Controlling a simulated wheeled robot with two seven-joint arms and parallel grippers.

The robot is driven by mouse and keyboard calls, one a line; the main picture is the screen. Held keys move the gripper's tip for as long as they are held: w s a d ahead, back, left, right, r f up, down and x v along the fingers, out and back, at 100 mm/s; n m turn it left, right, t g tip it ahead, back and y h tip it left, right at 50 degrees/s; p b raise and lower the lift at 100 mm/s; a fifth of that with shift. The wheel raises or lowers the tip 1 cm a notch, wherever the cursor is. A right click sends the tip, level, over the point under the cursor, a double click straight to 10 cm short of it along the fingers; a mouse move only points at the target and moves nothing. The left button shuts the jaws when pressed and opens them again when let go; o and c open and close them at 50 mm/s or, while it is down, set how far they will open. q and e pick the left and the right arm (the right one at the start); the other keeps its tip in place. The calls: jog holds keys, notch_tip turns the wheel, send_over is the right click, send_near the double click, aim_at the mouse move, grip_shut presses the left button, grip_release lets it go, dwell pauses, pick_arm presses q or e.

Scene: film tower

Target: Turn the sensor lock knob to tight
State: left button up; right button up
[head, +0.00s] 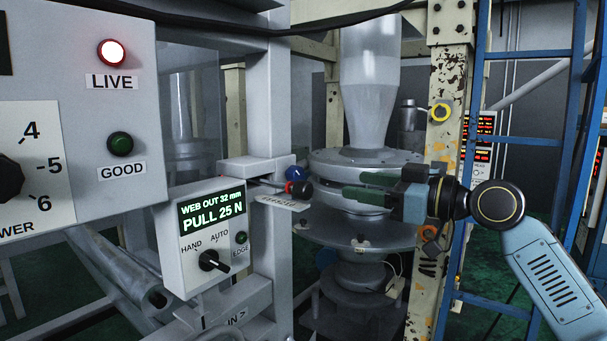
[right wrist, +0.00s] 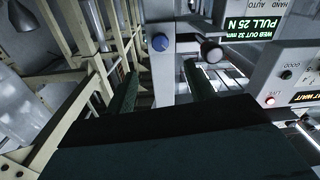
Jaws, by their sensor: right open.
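A small dark knob with a reddish face (head: 300,188) sticks out from a bracket on the grey post, beside a blue round knob (head: 295,173). I cannot tell for certain which of them is the sensor lock knob. A pale tag (head: 282,203) sits just below them; its lettering is too small to read. My right gripper (head: 345,184) is open and empty, to the right of the knobs, its green fingers pointing at them. In the right wrist view the blue knob (right wrist: 161,42) lies beyond the gap between the fingers (right wrist: 160,72), with the dark knob (right wrist: 211,52) farther right. My left gripper is out of view.
A control box (head: 212,236) with a lit display reading "WEB OUT 32 mm, PULL 25 N" stands left of the knobs. A larger panel (head: 120,60) has a lit LIVE lamp. A metal die tower (head: 365,160) stands behind my gripper, and a blue ladder frame (head: 520,141) at right.

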aim_at(300, 176)
jog(key=p+x, duration=0.4)
jog(key=x, duration=0.7)
jog(key=shift+w+a+r, duration=0.1)
jog(key=shift+w+a, duration=0.15)
jog(key=shift+a, duration=0.05)
jog(key=shift+w+a, duration=0.45)
jog(key=shift+a, duration=0.1)
jog(key=c, duration=1)
